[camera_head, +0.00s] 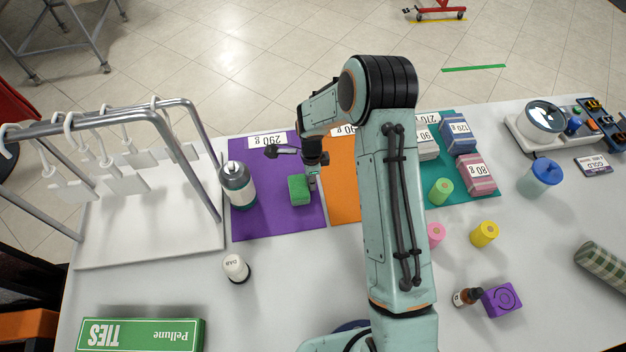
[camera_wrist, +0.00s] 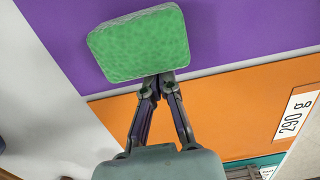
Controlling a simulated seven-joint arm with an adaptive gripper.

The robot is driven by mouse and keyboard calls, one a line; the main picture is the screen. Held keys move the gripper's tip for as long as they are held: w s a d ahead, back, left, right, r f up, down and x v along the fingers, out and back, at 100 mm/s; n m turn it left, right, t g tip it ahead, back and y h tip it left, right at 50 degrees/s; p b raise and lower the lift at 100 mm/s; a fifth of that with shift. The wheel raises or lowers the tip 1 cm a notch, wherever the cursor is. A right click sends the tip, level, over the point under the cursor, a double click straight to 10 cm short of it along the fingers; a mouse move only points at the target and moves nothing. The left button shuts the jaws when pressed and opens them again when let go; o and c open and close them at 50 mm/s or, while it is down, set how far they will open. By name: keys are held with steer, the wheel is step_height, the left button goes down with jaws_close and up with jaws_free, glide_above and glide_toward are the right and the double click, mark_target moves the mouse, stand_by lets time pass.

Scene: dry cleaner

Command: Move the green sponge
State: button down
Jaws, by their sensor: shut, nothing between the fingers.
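The green sponge (camera_head: 299,190) lies on the purple mat (camera_head: 265,215), near its right side. In the wrist view the sponge (camera_wrist: 140,44) sits just beyond my fingertips, with the purple mat around it. My gripper (camera_head: 312,186) is low over the mat, at the right side of the sponge. In the wrist view my gripper (camera_wrist: 158,80) has its fingers together with nothing between them. The fingertips are right by the sponge's edge; I cannot tell whether they touch it.
The orange mat (camera_head: 342,185) is on the right, partly behind my arm. A white DAB bottle (camera_head: 235,268) stands in front.

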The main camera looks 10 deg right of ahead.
steer(key=d, duration=0.4)
steer(key=shift+d, duration=0.15)
step_height(320, 180, up, 10)
step_height(320, 180, up, 11)
steer(key=t, duration=0.3)
glide_above(329, 186)
steer(key=a, duration=0.1)
steer(key=s+r+n, duration=0.3)
steer(key=s+r, duration=0.4)
steer(key=s+a+f+n+g, duration=0.1)
steer(key=s+f+n, duration=0.1)
steer(key=s+n, duration=0.6)
steer(key=s+a+f+n+g, duration=0.1)
steer(key=s+f+n+g, duration=0.1)
steer(key=s+n, duration=0.6)
steer(key=s, duration=0.4)
steer(key=shift+s+a+f+y, duration=0.15)
steer(key=shift+s+a+y, duration=0.05)
steer(key=shift+y, duration=0.2)
